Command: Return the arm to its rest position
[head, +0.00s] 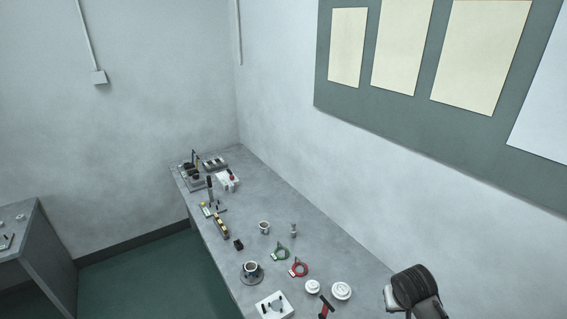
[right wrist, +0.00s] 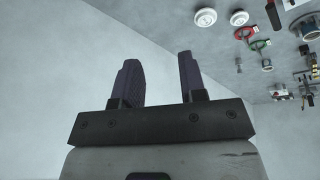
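My right gripper (right wrist: 157,64) shows in the right wrist view with its two dark fingers apart and nothing between them. It is clear of the table and its objects, with plain pale surface behind the fingers. A black and grey part of my right arm (head: 414,288) shows at the lower right of the head view, at the right side of the table. Its fingers cannot be made out there. My left gripper is in neither view.
The grey table (head: 310,232) holds a small cup (head: 264,226), a cup on a dark base (head: 251,274), a green ring (head: 279,253), a red ring (head: 299,268), white discs (head: 341,291) and a white block (head: 274,306). Tools crowd its far end. A wall stands behind.

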